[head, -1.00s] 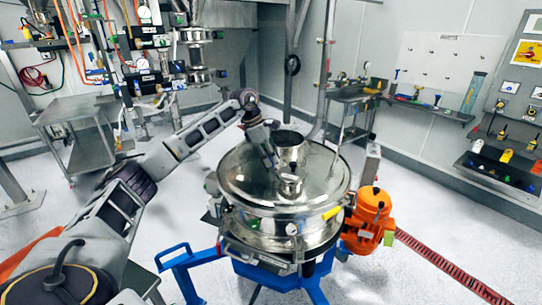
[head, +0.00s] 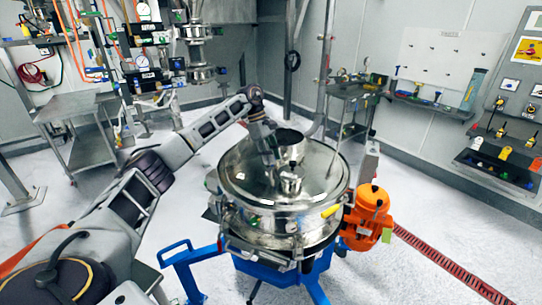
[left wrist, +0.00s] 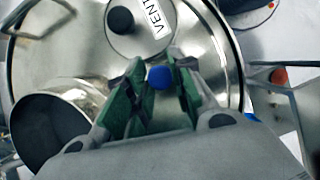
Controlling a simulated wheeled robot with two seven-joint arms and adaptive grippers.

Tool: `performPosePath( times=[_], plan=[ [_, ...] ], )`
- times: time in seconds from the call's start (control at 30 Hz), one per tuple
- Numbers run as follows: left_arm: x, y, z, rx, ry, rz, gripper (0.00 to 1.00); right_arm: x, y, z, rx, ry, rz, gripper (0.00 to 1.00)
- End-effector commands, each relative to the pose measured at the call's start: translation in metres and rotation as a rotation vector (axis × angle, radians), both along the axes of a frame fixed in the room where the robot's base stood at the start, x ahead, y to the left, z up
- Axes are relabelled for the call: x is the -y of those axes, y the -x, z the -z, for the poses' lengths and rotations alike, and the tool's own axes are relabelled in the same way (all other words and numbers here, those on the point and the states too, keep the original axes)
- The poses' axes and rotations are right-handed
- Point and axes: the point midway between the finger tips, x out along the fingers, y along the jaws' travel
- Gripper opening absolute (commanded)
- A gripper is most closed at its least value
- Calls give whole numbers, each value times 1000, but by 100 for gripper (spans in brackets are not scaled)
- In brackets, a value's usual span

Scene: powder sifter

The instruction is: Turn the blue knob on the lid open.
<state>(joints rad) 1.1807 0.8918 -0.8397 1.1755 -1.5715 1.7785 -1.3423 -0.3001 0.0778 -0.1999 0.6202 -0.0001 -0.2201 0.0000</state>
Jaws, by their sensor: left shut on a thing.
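The blue knob (left wrist: 159,77) shows in the left wrist view between the green finger pads of my left gripper (left wrist: 157,90). The gripper is shut on it. In the head view my left gripper (head: 271,172) points steeply down at the shiny round lid (head: 236,180) of the sifter, and the knob is hidden there. The lid also fills much of the left wrist view (left wrist: 45,60). A round cover with a black grip and a VENT label (left wrist: 157,20) lies just beyond the fingertips. My right gripper is in neither view.
An open metal pipe stub (head: 291,147) stands on the lid close to the gripper. An orange motor (head: 372,212) sits right of the sifter, on a blue frame (head: 180,262). A steel cart (head: 75,125) stands at the left. Floor to the right is mostly clear.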

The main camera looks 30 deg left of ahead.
Motion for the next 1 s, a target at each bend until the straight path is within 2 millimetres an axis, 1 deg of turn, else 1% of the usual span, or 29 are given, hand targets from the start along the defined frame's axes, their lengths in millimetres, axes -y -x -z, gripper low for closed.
performPosePath(
  times=[0.43,0.47,0.6,1.0],
  plan=[
    [-1,-1,-1,3,0,8,0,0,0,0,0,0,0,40],
    [-1,-1,-1,3,0,8,27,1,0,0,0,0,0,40],
    [0,0,-1,3,0,9,44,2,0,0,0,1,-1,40],
    [-1,0,-2,1,0,8,44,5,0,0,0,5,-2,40]
  ],
)
